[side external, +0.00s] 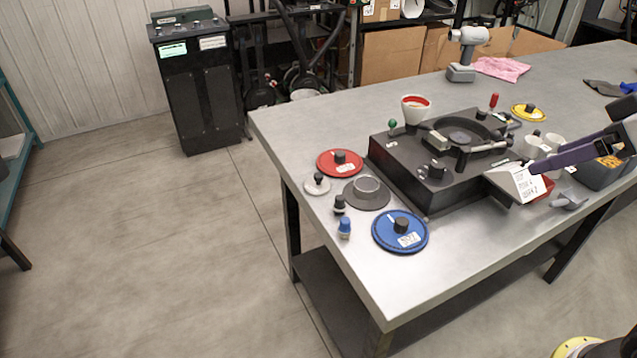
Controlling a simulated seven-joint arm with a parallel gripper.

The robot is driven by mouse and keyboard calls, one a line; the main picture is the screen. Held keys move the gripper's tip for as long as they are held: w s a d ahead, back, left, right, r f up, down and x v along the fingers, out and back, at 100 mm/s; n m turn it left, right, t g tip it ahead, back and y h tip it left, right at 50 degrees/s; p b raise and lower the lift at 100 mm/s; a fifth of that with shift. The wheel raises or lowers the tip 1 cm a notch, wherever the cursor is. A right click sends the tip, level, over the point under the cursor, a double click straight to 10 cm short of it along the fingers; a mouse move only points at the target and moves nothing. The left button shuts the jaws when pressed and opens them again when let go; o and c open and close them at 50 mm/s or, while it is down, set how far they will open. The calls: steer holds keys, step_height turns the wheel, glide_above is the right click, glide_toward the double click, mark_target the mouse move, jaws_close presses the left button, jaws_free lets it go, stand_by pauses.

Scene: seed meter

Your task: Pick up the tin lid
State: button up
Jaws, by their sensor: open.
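Several lids with black knobs lie on the grey table; I cannot tell for certain which is the tin lid. A small pale grey lid (316,186) lies near the left edge. A red lid (329,163) with a white label lies behind it. A larger blue lid (387,237) lies at the front, and a yellow lid (537,114) at the back right. A dark grey flanged piece (380,201) sits between red and blue. My gripper (563,156), purple and black, reaches in from the right edge, open, well apart from the lids at left. Its tips are hard to make out.
A blue-topped piece (344,230) and a black knob (339,205) stand near the left lids. The front left corner is clear.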

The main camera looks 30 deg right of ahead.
steer(key=w+a+r+n+y, duration=0.1)
steer(key=w+a+r, duration=0.1)
steer(key=w, duration=0.5)
steer(key=w+a+r, duration=0.1)
steer(key=w+r, duration=0.1)
steer(key=w, duration=0.5)
steer(key=n+g+y, duration=0.1)
steer(key=n+g, duration=0.1)
steer(key=n, duration=0.1)
glide_above(317, 176)
steer(key=s+d, duration=0.3)
steer(key=s, duration=0.3)
step_height(317, 176, down, 18)
steer(key=x, duration=0.7)
steer(key=shift+s+f, duration=0.15)
steer(key=shift+f, duration=0.15)
steer(key=shift+x, duration=2.85)
steer(key=shift+a+r, duration=0.15)
steer(key=shift+a, duration=0.05)
steer(key=c, duration=0.9)
